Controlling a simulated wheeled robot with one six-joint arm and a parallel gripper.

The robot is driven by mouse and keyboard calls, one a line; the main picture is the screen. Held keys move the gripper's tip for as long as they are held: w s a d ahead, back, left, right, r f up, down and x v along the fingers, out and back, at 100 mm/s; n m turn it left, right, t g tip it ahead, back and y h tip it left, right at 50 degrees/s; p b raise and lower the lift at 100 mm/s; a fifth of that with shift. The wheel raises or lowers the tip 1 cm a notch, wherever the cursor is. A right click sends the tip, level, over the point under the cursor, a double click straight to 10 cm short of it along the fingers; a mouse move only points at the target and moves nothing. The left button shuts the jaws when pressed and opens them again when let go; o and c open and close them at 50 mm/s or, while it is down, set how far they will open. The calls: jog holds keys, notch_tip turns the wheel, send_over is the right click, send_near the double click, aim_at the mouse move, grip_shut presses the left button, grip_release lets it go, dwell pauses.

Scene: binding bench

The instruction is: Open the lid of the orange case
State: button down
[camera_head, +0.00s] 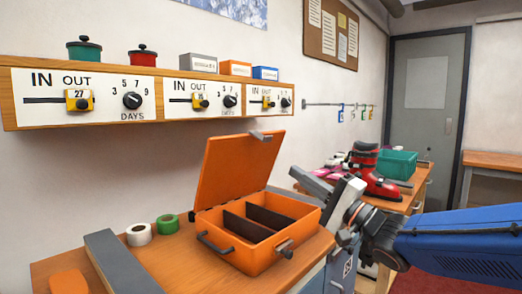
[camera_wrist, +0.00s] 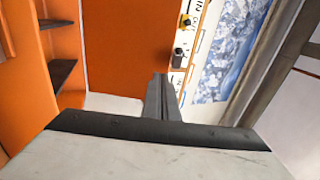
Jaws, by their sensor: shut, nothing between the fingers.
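The orange case (camera_head: 255,262) sits on the wooden bench, and its lid (camera_head: 236,172) stands up at the back, tilted slightly backward. Its inside is exposed, with dark dividers (camera_head: 265,221) across it. A grey latch piece (camera_head: 262,136) is at the lid's top edge. A dark handle (camera_head: 215,243) and a second latch (camera_head: 285,246) are on the front. My gripper (camera_head: 294,173) is shut and empty, right of the lid and above the case's right end, apart from the lid in the head view. In the wrist view, my shut fingers (camera_wrist: 161,85) overlap the edge of the lid (camera_wrist: 125,45).
White and green tape rolls (camera_head: 139,234) and a grey bar (camera_head: 118,262) lie left of the case. A wall shelf (camera_head: 150,92) with dials and sliders is above. A red device (camera_head: 374,175) and a green bin (camera_head: 397,164) stand on the bench behind my gripper.

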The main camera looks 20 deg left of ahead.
aim_at(252, 142)
jog(key=x, duration=1.4)
jog(key=shift+s+a+r, duration=0.25)
jog(key=shift+s, duration=0.05)
jog(key=shift+r+g+y, duration=0.1)
jog(key=shift+g+y, duration=0.2)
jog(key=shift+a+r, duration=0.15)
jog(key=shift+a, duration=0.15)
jog(key=shift+h, duration=0.8)
jog(key=x, duration=0.7)
jog(key=shift+w+a+r, duration=0.15)
jog(key=shift+a+r, duration=0.1)
jog(key=shift+r, duration=0.2)
